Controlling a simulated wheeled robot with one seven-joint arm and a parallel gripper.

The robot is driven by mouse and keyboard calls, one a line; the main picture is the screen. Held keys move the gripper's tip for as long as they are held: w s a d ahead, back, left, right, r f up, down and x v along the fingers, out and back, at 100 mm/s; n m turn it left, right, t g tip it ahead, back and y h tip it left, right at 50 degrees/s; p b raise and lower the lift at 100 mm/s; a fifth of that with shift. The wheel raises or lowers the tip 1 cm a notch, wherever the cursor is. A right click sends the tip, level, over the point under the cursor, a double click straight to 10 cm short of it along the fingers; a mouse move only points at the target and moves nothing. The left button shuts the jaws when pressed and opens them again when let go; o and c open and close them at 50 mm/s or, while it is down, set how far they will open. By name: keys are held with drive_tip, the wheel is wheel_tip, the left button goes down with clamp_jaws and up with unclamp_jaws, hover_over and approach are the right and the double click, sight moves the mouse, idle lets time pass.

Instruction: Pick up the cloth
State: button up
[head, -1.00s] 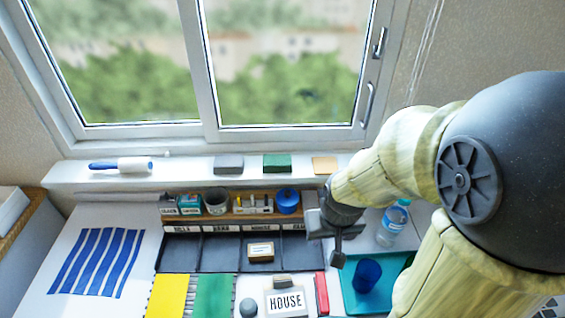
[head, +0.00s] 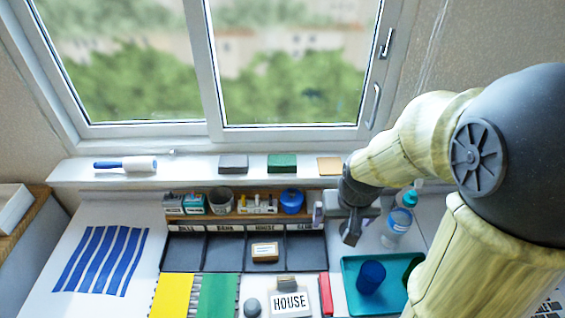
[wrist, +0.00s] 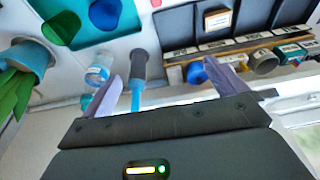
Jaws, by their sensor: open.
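Several flat pieces could be the cloth, and I cannot tell which one is. A blue-and-white striped piece (head: 101,261) lies flat on the white surface at the left in the head view. A yellow piece (head: 172,296) and a green piece (head: 218,296) lie side by side at the front. Small flat grey, green and tan pieces lie on the windowsill. My gripper (head: 352,232) is open and empty, right of the dark compartment tray and far from the striped piece. Its fingers (wrist: 168,88) stand wide apart in the wrist view, which shows no striped piece.
A clear bottle (head: 397,224) stands close right of my gripper. A teal tray (head: 349,283) with a blue cup (head: 371,276) is below it. A dark compartment tray (head: 184,252) holds a small box. A roller (head: 127,164) lies on the sill.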

drive_tip(key=w+a+r+p, duration=0.2)
drive_tip(key=w+a+r, duration=0.2)
drive_tip(key=w, duration=0.8)
drive_tip(key=w+a+r+p, duration=0.2)
drive_tip(key=w+a+r, duration=0.2)
drive_tip(key=w+a, duration=0.4)
drive_tip(key=w, duration=0.5)
drive_tip(key=shift+a+t+p, duration=0.3)
drive_tip(key=shift+a+p, duration=0.1)
drive_tip(key=p, duration=0.4)
hover_over(282, 160)
drive_tip(key=s, duration=0.2)
drive_tip(key=f, duration=1.1)
drive_tip(key=shift+w+d+f, duration=0.15)
drive_tip(key=shift+w+f, duration=0.05)
drive_tip(key=shift+f, duration=0.1)
drive_tip(key=shift+f, duration=0.1)
drive_tip(key=shift+p+x, duration=1.25)
drive_tip(key=shift+x, duration=1.3)
drive_tip(key=shift+w, duration=0.1)
